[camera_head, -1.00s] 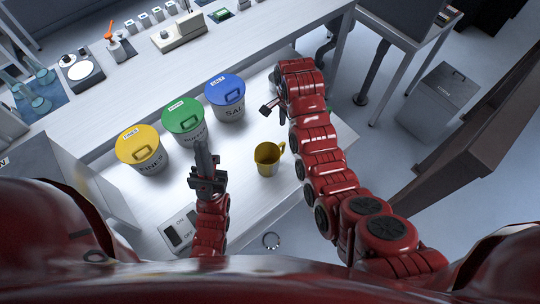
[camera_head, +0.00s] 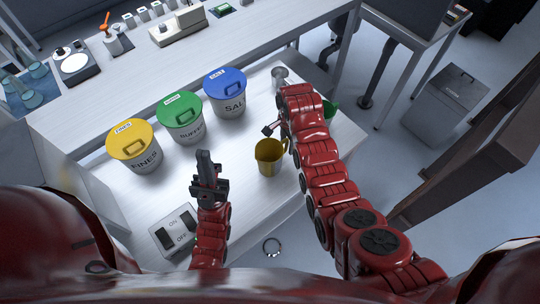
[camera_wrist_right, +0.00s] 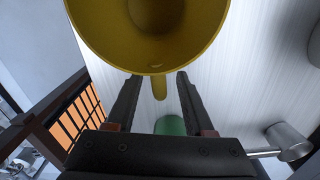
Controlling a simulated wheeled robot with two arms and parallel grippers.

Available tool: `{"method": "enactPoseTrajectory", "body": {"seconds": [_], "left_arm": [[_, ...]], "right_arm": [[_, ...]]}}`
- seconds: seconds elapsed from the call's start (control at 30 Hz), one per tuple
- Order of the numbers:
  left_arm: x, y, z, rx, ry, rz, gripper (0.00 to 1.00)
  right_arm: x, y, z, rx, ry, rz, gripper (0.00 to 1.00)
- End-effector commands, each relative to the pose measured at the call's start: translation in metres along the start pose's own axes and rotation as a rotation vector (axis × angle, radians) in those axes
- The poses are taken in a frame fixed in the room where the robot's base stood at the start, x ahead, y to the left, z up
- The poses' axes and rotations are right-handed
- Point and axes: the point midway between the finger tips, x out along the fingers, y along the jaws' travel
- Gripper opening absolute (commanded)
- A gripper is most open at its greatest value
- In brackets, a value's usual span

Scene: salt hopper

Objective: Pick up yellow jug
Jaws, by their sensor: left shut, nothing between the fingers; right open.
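The yellow jug (camera_head: 268,157) stands upright on the white table, its handle on the right side toward my right arm. In the right wrist view the jug's open mouth (camera_wrist_right: 150,30) fills the top, and its handle (camera_wrist_right: 159,88) points down between the fingers. My right gripper (camera_head: 270,130) is by the jug's far right side; in the right wrist view it is open (camera_wrist_right: 156,82), with one finger on each side of the handle. I cannot tell whether they touch. My left gripper (camera_head: 205,160) is shut and empty, left of the jug.
Bins with a yellow lid (camera_head: 130,138), green lid (camera_head: 180,105) and blue lid (camera_head: 225,82) stand behind and left of the jug. An on/off switch box (camera_head: 177,232) sits at the front left. A metal cup (camera_head: 279,75) and a green object (camera_head: 331,108) are near my right arm.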

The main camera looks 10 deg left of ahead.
Motion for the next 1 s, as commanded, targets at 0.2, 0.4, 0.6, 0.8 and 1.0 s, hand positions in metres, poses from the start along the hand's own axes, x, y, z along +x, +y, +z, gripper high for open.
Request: {"method": "enactPoseTrajectory", "body": {"seconds": [0.2, 0.4, 0.6, 0.8, 1.0], "left_arm": [[0.010, -0.001, -0.002, 0.000, 0.000, 0.000, 0.00], [0.010, -0.001, -0.002, 0.000, 0.000, 0.000, 0.00], [0.009, -0.001, -0.002, 0.000, 0.000, 0.000, 0.00], [0.010, -0.001, -0.002, 0.000, 0.000, 0.000, 0.00], [0.009, -0.001, -0.002, 0.000, 0.000, 0.000, 0.00]], "right_arm": [[0.017, 0.001, 0.001, 0.000, -0.001, 0.004, 0.53], [0.021, 0.000, 0.000, 0.000, 0.000, 0.001, 0.53], [0.021, 0.000, 0.000, 0.000, 0.000, 0.000, 0.35], [0.020, 0.000, 0.000, 0.000, 0.000, 0.000, 0.00], [0.020, 0.000, 0.000, 0.000, 0.000, 0.000, 0.00]]}}
